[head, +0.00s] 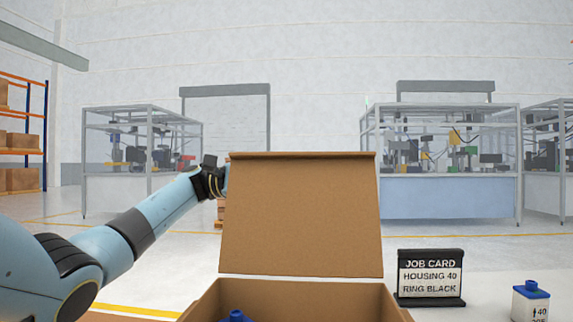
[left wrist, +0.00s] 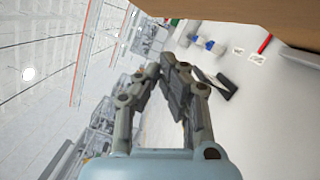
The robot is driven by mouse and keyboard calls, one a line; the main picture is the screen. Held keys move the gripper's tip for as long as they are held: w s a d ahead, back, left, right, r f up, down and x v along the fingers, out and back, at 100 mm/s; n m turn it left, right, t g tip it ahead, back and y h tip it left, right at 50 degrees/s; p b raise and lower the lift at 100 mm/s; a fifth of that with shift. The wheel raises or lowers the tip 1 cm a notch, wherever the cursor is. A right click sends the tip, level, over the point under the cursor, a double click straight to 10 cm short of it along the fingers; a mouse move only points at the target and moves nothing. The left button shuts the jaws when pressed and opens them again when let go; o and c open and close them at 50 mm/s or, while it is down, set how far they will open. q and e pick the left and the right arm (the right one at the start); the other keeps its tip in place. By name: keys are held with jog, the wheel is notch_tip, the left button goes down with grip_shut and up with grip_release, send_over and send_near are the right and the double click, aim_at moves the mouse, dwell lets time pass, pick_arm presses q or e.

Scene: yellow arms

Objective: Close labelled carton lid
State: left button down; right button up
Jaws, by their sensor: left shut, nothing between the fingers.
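The brown carton (head: 300,286) stands at the bottom of the head view, its lower part cut off. Its lid (head: 301,215) is open and stands up at the back. My left arm reaches in from the left, with its wrist beside the lid's upper left edge; the fingers are hidden behind the lid there. In the left wrist view my left gripper (left wrist: 175,68) is shut and empty. Brown cardboard (left wrist: 270,20), apparently the lid, fills that view's upper right corner, apart from the fingertips. My right gripper is in neither view.
A blue-topped item (head: 236,316) is inside the carton. Right of the carton, a black-framed job card (head: 430,278) reads "HOUSING 40 RING BLACK". A white container with a blue cap (head: 531,300) stands farther right. Enclosed machine cells and shelving are in the background.

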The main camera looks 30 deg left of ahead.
pick_arm(q)
jog(key=shift+s+d+r, duration=0.1)
jog(key=shift+s+r, duration=0.2)
jog(key=shift+s, duration=0.25)
jog(key=shift+s+d+r, duration=0.1)
jog(key=shift+s+r, duration=0.15)
jog(key=shift+s, duration=0.25)
jog(key=shift+s+d+p, duration=0.2)
jog(key=shift+d+p, duration=0.05)
jog(key=shift+p, duration=0.1)
